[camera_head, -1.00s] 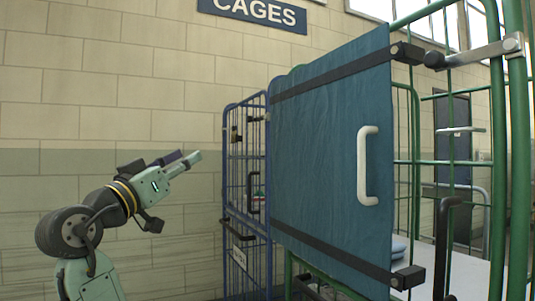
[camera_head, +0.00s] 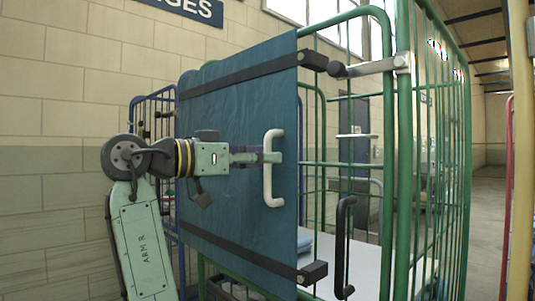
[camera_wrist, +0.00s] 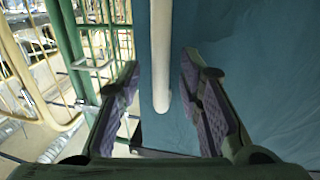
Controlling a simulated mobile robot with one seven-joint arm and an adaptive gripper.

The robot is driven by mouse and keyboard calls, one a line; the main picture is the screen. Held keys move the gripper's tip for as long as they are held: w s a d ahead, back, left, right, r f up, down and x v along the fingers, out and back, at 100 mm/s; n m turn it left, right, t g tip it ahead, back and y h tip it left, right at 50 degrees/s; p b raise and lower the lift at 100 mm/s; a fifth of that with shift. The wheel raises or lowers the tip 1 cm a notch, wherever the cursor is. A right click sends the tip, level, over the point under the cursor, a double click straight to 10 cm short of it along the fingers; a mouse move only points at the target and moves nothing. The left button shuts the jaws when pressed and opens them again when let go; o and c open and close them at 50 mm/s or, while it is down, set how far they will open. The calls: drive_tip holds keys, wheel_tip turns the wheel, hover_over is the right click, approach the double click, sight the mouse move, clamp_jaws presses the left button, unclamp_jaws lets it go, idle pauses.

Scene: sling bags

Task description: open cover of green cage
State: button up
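The green cage (camera_head: 404,200) stands at the centre right in the head view. Its blue-green fabric cover (camera_head: 235,110) hangs over the front, with dark straps along its top and bottom. A white handle (camera_head: 268,188) is fixed upright near the cover's right edge. My gripper (camera_head: 272,157) is at the upper part of this handle in the head view. In the wrist view the handle (camera_wrist: 160,60) runs between my two open, purple-padded fingers (camera_wrist: 160,95), with gaps on both sides. I cannot tell how deep the handle sits between them.
A blue cage (camera_head: 152,110) stands behind to the left, near the block wall (camera_head: 60,90). A black handle (camera_head: 342,245) and a metal latch bar (camera_head: 370,67) are at the green cage's right side. A yellow post (camera_head: 518,150) stands at the far right, with open floor beyond.

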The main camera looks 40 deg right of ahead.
drive_tip(key=shift+s+d, duration=0.1)
drive_tip(key=shift+d, duration=0.7)
drive_tip(key=shift+c, duration=0.4)
clamp_jaws()
